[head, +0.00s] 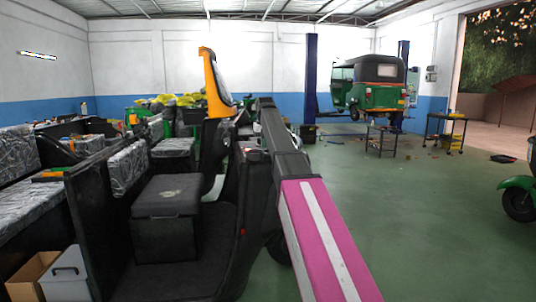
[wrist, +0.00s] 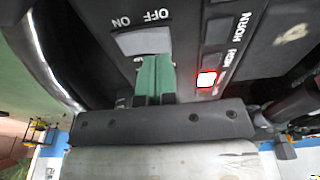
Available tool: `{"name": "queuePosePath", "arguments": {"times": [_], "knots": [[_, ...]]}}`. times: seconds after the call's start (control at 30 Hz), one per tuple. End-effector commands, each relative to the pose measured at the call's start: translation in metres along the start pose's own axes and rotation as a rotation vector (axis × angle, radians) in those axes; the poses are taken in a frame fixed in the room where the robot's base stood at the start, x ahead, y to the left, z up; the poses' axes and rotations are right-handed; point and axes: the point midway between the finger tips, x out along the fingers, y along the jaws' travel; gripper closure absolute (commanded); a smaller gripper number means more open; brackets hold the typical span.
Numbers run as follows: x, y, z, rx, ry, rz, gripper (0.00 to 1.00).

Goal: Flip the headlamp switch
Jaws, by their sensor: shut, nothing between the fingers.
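In the wrist view a dark switch panel (wrist: 195,40) fills the top, its lettering upside down. A wide grey rocker (wrist: 143,42) has ON and OFF marked beside it. My gripper (wrist: 155,65) has green fingers, closed together and empty, with tips at the lower edge of this rocker. I cannot tell whether they touch it. A small switch glowing red and white (wrist: 207,79) lies right of the fingers, with a partly readable label. The fingers hide part of the lettering below the rocker, so I cannot tell which switch is the headlamp's. In the head view the fingers are hidden.
The open rickshaw body with a yellow windscreen post (head: 213,80) stands close ahead. A dark box (head: 167,207) sits in it. Another button (wrist: 218,30) near the HORN label is at the panel's upper right.

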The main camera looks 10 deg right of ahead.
Motion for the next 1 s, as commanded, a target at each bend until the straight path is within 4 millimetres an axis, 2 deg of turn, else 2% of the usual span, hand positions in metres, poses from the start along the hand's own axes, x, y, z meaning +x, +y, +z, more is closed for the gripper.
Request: {"name": "queuePosePath", "arguments": {"times": [1.0], "knots": [[0.0082, 0.0, 0.0011, 0.0, 0.0, 0.0, 1.0]]}}
